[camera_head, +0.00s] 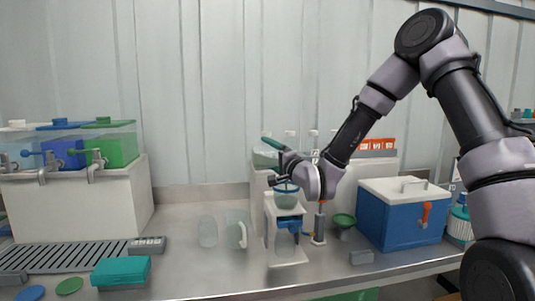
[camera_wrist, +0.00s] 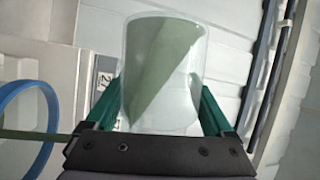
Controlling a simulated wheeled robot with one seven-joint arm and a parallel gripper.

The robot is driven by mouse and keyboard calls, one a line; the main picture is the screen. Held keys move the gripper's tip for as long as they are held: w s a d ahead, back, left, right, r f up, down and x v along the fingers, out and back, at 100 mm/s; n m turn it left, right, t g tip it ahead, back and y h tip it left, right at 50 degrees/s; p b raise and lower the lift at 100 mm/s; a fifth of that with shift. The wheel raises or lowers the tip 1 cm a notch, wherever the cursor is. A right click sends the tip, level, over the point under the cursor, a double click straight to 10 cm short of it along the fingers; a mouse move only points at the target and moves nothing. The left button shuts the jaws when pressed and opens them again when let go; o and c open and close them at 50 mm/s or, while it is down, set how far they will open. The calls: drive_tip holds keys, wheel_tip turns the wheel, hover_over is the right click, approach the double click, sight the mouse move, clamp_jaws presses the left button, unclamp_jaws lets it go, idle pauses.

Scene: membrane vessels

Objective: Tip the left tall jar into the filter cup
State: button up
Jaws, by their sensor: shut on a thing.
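My gripper (camera_head: 274,157) is shut on a clear tall jar (camera_wrist: 165,75), which fills the space between the green fingers in the wrist view. A pale green area with a slanting edge shows in the jar. In the head view the held jar (camera_head: 264,156) is faint and partly hidden by my gripper. The filter cup (camera_head: 287,197), clear with a blue rim, sits on a white stand below my gripper. A blue ring, apparently its rim (camera_wrist: 8,103), shows at the left of the wrist view, apart from the jar.
Clear vessels (camera_head: 290,138) stand on the white ledge behind my gripper. A clear beaker (camera_head: 207,231) and a jug (camera_head: 235,230) stand left of the stand (camera_head: 287,250). A green funnel (camera_head: 344,221) and a blue cooler (camera_head: 402,217) are to the right.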

drive_tip(key=shift+w+d+f+m+t, duration=0.1)
drive_tip(key=shift+d+m+t, duration=0.1)
drive_tip(key=shift+m, duration=0.35)
drive_tip(key=shift+d+f+m+t, duration=0.1)
drive_tip(key=shift+m+t, duration=0.1)
drive_tip(key=shift+m, duration=0.35)
drive_tip(key=shift+r, duration=0.1)
drive_tip(key=shift+d+r+m+t, duration=0.2)
drive_tip(key=shift+m+t, duration=0.1)
drive_tip(key=shift+m, duration=0.35)
drive_tip(key=shift+d+r+m+t, duration=0.1)
drive_tip(key=shift+r+m+t, duration=0.15)
drive_tip(key=shift+m, duration=0.4)
idle(0.6)
